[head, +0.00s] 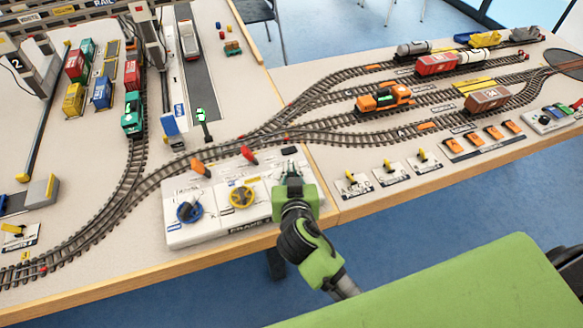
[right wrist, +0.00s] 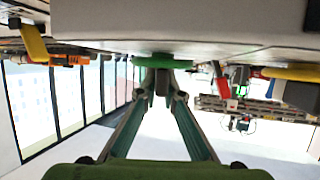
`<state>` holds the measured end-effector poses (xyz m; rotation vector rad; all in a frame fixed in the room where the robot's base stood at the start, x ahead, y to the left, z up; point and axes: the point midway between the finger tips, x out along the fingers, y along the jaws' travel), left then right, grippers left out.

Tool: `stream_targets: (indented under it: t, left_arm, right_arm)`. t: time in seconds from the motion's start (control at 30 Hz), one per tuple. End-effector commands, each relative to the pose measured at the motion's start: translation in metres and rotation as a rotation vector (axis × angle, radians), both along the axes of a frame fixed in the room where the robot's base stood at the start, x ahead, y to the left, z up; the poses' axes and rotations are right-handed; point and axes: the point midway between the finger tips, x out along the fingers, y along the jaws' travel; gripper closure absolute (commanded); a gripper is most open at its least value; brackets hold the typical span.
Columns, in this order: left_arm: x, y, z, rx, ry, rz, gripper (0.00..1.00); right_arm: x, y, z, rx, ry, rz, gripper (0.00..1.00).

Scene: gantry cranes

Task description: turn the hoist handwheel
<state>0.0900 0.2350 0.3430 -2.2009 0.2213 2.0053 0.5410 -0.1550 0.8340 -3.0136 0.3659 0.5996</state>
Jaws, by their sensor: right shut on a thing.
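A white control panel (head: 218,215) lies at the front edge of the layout table. A blue handwheel (head: 190,210) and a yellow handwheel (head: 242,196) sit on it. My right gripper (head: 291,176) is at the panel's right end and hides what is under it in the head view. In the right wrist view, a green handwheel (right wrist: 140,61) is on the panel face, and my right gripper (right wrist: 162,92) is shut on its grey grip. I cannot read which wheel is labelled hoist. My left gripper is not in view.
Red (head: 249,155) and orange (head: 200,168) levers stand at the panel's back edge, close to the curved tracks. Small yellow levers (head: 388,167) are to the right. A gantry crane (head: 150,45) and containers (head: 75,65) stand at the back left.

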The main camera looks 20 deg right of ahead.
Motion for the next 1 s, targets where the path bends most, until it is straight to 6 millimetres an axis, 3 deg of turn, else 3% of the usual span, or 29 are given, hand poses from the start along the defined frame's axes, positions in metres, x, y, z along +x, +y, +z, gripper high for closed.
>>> stream_targets:
  t: [0.6,1.0]
  left_arm:
    - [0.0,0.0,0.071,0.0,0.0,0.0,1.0]
    - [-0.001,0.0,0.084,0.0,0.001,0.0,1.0]
  right_arm:
    - [0.001,0.005,0.007,-0.011,0.001,0.507,1.0]
    - [0.0,0.01,0.002,-0.012,-0.001,0.84,1.0]
